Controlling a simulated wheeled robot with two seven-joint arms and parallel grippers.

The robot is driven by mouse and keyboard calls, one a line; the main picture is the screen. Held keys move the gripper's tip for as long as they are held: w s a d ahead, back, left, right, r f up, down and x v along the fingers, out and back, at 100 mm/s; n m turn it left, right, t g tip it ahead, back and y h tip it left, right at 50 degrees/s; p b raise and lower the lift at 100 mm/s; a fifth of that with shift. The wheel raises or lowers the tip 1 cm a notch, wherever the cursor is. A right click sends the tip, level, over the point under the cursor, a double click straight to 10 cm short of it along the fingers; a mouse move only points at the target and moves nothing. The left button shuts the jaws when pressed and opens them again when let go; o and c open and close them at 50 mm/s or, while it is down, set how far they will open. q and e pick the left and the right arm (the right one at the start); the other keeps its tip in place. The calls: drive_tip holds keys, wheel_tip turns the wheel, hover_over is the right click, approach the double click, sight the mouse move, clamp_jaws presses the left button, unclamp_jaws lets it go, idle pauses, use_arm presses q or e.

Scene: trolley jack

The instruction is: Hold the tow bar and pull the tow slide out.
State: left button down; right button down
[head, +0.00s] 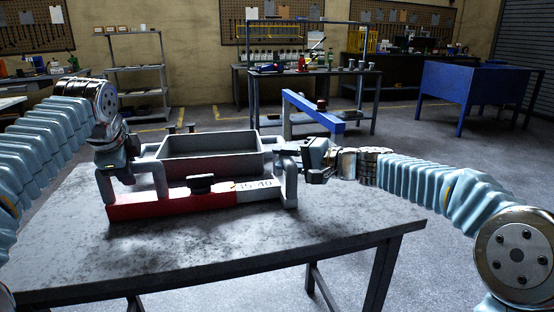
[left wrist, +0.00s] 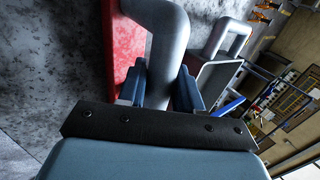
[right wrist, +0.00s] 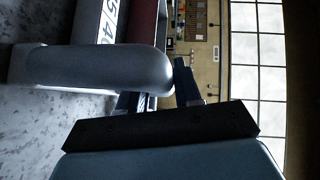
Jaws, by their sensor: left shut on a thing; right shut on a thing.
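The tow bar is a long red block (head: 150,206) lying along the table with a black knob (head: 200,183) on top. A light grey section marked with dark numerals (head: 255,189), apparently the tow slide, continues it at the right end. My left gripper (head: 122,172) is shut on the bent grey handle at the red end; the left wrist view shows this tube (left wrist: 170,45) between the fingers. My right gripper (head: 303,160) is shut on the grey handle at the slide end (head: 290,190), also in the right wrist view (right wrist: 100,68). Its finger contact is partly hidden.
A grey open tray (head: 210,153) with handles stands right behind the bar. The worn grey table (head: 220,250) is clear in front of the bar and to its right. A blue beam (head: 312,112) rises behind the table. Benches and shelves stand farther back.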

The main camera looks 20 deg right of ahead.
use_arm(q)
drive_tip(key=shift+a, duration=0.25)
use_arm(e)
drive_tip(key=shift+d, duration=0.2)
drive_tip(key=c, duration=1.2)
unclamp_jaws()
drive_tip(key=o, duration=0.4)
drive_tip(key=shift+a, duration=0.1)
drive_tip(key=shift+c, duration=0.2)
use_arm(q)
drive_tip(key=shift+d, duration=0.2)
use_arm(e)
drive_tip(key=v, duration=1.2)
use_arm(q)
drive_tip(key=c, duration=0.7)
unclamp_jaws()
